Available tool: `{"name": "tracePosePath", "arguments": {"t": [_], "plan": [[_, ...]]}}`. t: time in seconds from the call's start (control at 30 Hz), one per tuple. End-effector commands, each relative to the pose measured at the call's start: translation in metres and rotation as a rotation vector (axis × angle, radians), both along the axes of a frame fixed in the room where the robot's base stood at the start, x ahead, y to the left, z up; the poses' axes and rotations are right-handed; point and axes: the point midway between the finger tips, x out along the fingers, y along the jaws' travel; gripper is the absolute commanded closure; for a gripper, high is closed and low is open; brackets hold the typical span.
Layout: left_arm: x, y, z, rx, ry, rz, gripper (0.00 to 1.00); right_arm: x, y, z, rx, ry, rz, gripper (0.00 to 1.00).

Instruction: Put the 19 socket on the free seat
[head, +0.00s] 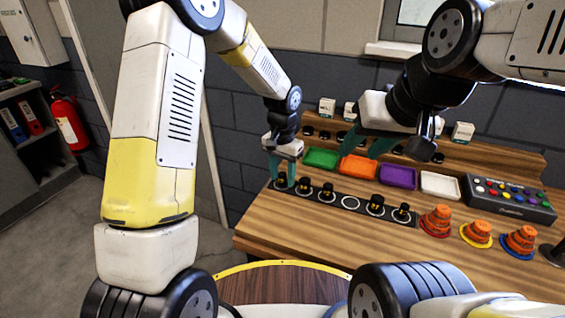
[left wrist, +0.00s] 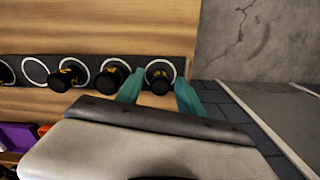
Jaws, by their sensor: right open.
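A dark rail (head: 338,207) on the bench carries several black sockets with yellow marks, too small to read surely, so I cannot tell which is the 19. One white-ringed seat (head: 350,203) is empty; it also shows in the left wrist view (left wrist: 35,71). My left gripper (head: 281,181) is at the rail's left end. In the left wrist view its teal fingers (left wrist: 160,93) stand apart on either side of the end socket (left wrist: 160,77), with small gaps seen. My right gripper (head: 396,148) is open above the trays, well away from the rail.
Green (head: 321,158), orange (head: 358,167), purple (head: 397,177) and white (head: 440,185) trays stand behind the rail. Orange cone stacks (head: 436,220) stand right of it. A button box (head: 508,199) is at the right. Bare wood (head: 310,230) lies in front of the rail.

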Motion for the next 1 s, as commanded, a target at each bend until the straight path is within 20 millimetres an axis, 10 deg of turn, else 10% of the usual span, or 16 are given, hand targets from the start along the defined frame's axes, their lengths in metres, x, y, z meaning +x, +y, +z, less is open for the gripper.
{"name": "tracePosePath", "arguments": {"t": [0.37, 1.0], "plan": [[0.000, 0.000, 0.005, -0.001, -0.001, 0.000, 0.54, 0.000, 0.000, 0.000, 0.000, 0.000, 0.000, 0.58], [0.000, 0.000, 0.116, -0.001, -0.001, 0.000, 0.54, 0.000, 0.000, 0.000, 0.000, 0.000, 0.000, 0.58]]}}
